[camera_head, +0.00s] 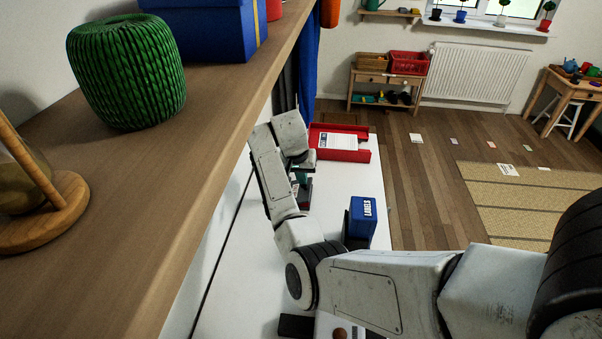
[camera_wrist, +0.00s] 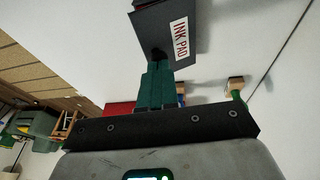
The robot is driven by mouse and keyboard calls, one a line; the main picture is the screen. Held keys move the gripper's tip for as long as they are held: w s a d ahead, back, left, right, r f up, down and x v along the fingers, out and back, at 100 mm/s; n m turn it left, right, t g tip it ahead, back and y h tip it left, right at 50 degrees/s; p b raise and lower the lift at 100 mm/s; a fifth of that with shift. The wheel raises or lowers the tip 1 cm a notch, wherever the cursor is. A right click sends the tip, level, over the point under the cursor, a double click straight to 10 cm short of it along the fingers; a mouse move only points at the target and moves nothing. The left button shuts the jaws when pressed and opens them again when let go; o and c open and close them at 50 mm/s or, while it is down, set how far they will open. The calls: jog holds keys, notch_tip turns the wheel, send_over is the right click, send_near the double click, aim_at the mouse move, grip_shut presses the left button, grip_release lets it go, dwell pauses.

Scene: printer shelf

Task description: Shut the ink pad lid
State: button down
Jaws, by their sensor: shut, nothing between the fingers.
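The dark grey ink pad (camera_wrist: 195,22) shows at the top of the wrist view, with a white label reading INK PAD in red letters. Its labelled panel stands at an angle to another dark part on the left; the upper part is cut off by the frame. My gripper (camera_wrist: 158,66) has its teal fingers together and empty, with their tips at or very near the dark panel's lower edge. I cannot tell whether they touch it. In the head view my gripper (camera_head: 299,178) is partly hidden by my own wrist, and a dark object under it is hard to make out.
A red tray (camera_head: 350,155) with paper lies beyond my gripper on the white top (camera_head: 330,185). A blue LABELS box (camera_head: 363,217) stands near my arm. Stamps (camera_wrist: 236,86) stand nearby.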

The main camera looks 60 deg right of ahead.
jog(key=shift+s+d+t+p, duration=0.15)
jog(key=shift+s+t+p, duration=0.35)
jog(key=shift+p, duration=0.2)
jog(key=shift+s+d+f+t+p, duration=0.15)
jog(key=shift+s+f+p, duration=0.15)
jog(key=shift+s+f, duration=0.1)
jog(key=shift+s+d+f+t+p, duration=0.1)
jog(key=shift+s+f+t+p, duration=0.05)
jog(key=shift+s+f+p, duration=0.2)
jog(key=shift+s+d+f, duration=0.1)
jog(key=shift+s+f, duration=0.05)
jog(key=shift+f, duration=0.25)
jog(key=shift+r, duration=0.1)
jog(key=shift+w+a+r, duration=0.25)
jog(key=shift+w+r, duration=0.1)
jog(key=shift+w, duration=0.35)
